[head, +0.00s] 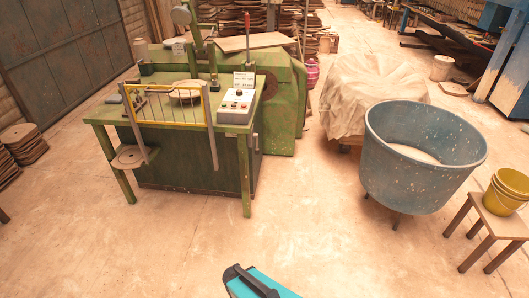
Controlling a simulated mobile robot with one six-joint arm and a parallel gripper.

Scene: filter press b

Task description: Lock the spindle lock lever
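A green machine with a bench (170,165) stands at the left of centre in the head view. A thin upright lever with a red tip (247,24) rises at its back right. A small grey part (114,99) lies at the bench's left end. I cannot tell from this distance which part is the spindle lock lever, or how it is set. A round pale plate (186,92) sits behind a yellow guard frame (168,110).
A grey control box (237,106) with a small sign (244,81) sits on the bench's right end. A large blue tub (415,185) and a stool (490,222) with yellow buckets (505,192) stand right. A cloth-covered heap (365,90) stands behind. Front floor is mostly clear.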

